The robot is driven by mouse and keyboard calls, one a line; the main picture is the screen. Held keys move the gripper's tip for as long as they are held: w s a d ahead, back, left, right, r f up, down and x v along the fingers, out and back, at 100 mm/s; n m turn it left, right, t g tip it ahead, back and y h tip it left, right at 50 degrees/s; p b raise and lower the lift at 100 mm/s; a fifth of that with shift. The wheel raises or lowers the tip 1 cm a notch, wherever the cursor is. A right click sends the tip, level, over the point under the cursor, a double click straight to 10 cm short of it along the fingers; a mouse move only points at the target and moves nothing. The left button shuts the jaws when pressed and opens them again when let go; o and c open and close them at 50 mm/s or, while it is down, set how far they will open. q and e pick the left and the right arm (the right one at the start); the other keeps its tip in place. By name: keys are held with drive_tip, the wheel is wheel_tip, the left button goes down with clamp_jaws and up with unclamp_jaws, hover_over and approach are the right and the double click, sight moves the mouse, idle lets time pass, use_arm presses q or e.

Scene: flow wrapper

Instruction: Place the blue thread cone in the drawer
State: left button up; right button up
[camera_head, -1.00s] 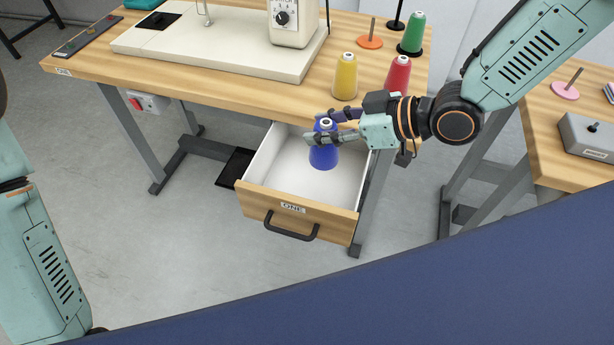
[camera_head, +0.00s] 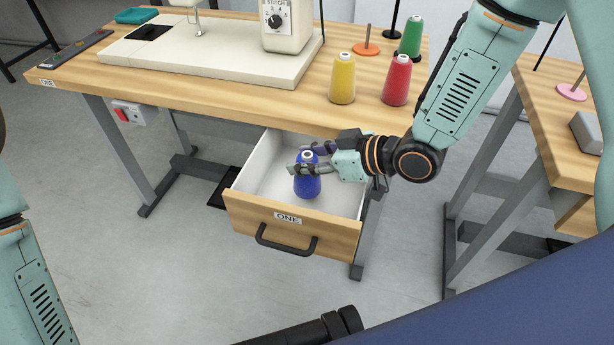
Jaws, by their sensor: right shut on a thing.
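The blue thread cone (camera_head: 307,187) is upright inside the outline of the open drawer. My right gripper (camera_head: 310,161) is shut on its upper part, reaching in from the right. I cannot tell whether the cone's base touches the drawer floor. The drawer (camera_head: 290,220) is pulled out under the table, has a white inside, a wooden front labelled ONE and a black handle. Nothing else shows in the drawer. My left arm is at the left edge; its gripper is not clearly seen.
Yellow (camera_head: 342,80), red (camera_head: 396,80) and green (camera_head: 411,38) thread cones stand on the table (camera_head: 235,90) above the drawer. A sewing machine (camera_head: 288,25) stands behind. A second table (camera_head: 560,140) is at the right.

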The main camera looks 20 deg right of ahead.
wheel_tip(320, 180, down, 3)
drive_tip(key=shift+s+f+b, duration=0.15)
drive_tip(key=shift+f+b, duration=0.05)
drive_tip(key=shift+b, duration=0.6)
drive_tip(key=shift+w+f, duration=0.1)
drive_tip(key=shift+w, duration=0.1)
drive_tip(key=shift+s+f, duration=0.1)
drive_tip(key=shift+s, duration=0.05)
drive_tip(key=o, duration=1.3)
drive_tip(key=shift+c, duration=0.2)
